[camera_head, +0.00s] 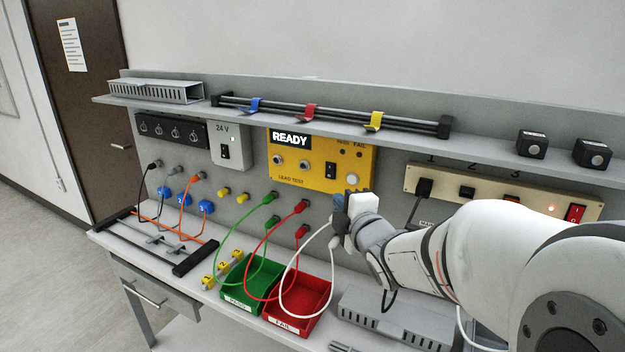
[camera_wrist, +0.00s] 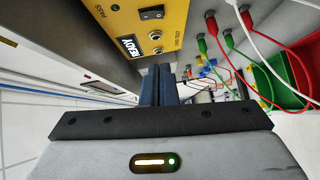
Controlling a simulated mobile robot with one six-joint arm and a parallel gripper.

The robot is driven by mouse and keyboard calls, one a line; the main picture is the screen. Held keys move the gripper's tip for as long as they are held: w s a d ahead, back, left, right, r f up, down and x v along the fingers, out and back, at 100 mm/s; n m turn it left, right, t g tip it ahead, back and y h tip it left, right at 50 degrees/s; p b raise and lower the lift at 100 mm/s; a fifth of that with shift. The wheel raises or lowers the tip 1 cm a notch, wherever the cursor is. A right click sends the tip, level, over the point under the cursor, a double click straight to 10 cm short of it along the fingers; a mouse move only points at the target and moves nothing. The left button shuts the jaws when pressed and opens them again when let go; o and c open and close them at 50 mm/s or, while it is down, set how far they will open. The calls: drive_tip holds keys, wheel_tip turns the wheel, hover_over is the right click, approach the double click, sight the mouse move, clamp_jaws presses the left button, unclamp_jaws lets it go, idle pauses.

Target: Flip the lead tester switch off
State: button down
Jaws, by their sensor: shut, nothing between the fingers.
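The yellow lead tester (camera_head: 310,163) is mounted on the grey back panel, with its display reading READY. Its black rocker switch (camera_head: 331,170) is at the lower middle right of its face. In the wrist view the switch (camera_wrist: 151,14) shows at the top, on the yellow face (camera_wrist: 172,28), beyond my fingertips and clear of them. I cannot tell which way the rocker is tipped.
Green (camera_head: 270,196) and red (camera_head: 303,206) leads plug into the panel near my gripper, and a white cable (camera_head: 285,270) loops beside it. A green bin (camera_head: 235,298) and a red bin (camera_head: 283,325) stand below. A grey 24 V box (camera_head: 231,148) is left of the tester.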

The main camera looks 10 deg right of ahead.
drive_tip(key=p, duration=0.4)
approach(327, 175)
drive_tip(key=w+a, duration=0.3)
drive_tip(key=a, duration=0.1)
drive_tip(key=shift+w+d+f+p, duration=0.1)
drive_tip(key=shift+w+d+p, duration=0.3)
drive_tip(key=shift+w+d, duration=0.3)
drive_tip(key=shift+w+d+f+p, duration=0.15)
drive_tip(key=shift+w+d+p, duration=0.25)
drive_tip(key=shift+w+d, duration=0.3)
drive_tip(key=shift+f, duration=0.1)
drive_tip(key=b, duration=0.2)
drive_tip(key=shift+w+d+f+b, duration=0.1)
drive_tip(key=shift+d+f+b, duration=0.05)
drive_tip(key=shift+f+b, duration=0.2)
drive_tip(key=shift+r, duration=0.4)
